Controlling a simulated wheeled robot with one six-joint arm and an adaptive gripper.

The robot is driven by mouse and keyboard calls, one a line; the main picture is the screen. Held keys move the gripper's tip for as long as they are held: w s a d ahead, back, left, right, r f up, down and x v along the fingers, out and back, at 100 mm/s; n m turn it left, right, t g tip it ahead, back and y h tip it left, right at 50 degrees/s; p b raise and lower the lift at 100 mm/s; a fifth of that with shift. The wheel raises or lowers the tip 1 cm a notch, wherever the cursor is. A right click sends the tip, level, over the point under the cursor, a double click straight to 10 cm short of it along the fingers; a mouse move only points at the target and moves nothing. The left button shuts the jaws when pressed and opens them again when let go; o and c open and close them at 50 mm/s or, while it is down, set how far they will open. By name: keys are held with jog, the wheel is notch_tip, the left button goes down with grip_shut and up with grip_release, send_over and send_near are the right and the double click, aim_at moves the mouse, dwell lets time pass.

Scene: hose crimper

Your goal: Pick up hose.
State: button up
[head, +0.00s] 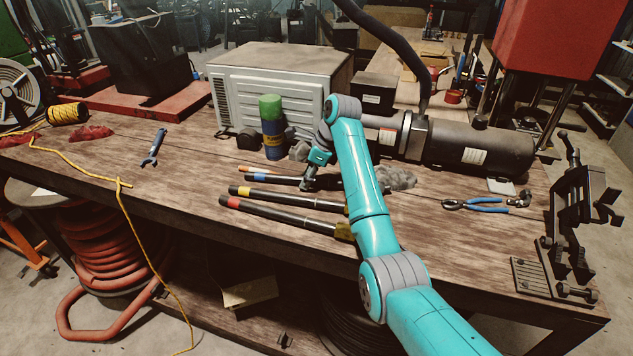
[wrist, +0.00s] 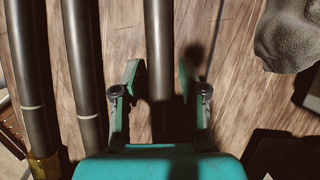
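Several dark hoses lie side by side on the wooden workbench (head: 185,185). The front hose (head: 285,216) has a red end band, the middle hose (head: 290,198) a yellow one, and the one behind, the blue-banded hose (head: 283,180), a blue one. My gripper (head: 310,186) is low over the blue-banded hose. In the wrist view my gripper (wrist: 160,80) is open, with one finger on each side of a hose (wrist: 159,45), apparently the blue-banded one. Gaps show between the fingers and the hose. My arm hides the right end of this hose in the head view.
A green-and-blue can (head: 272,128) and grey rags (head: 397,177) lie behind and beside the hoses. A dark cylindrical machine (head: 470,148) and a white ribbed box (head: 275,90) stand at the back. Blue-handled pliers (head: 478,204) lie right.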

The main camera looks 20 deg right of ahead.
grip_shut()
notch_tip(320, 180, up, 10)
dwell(0.6)
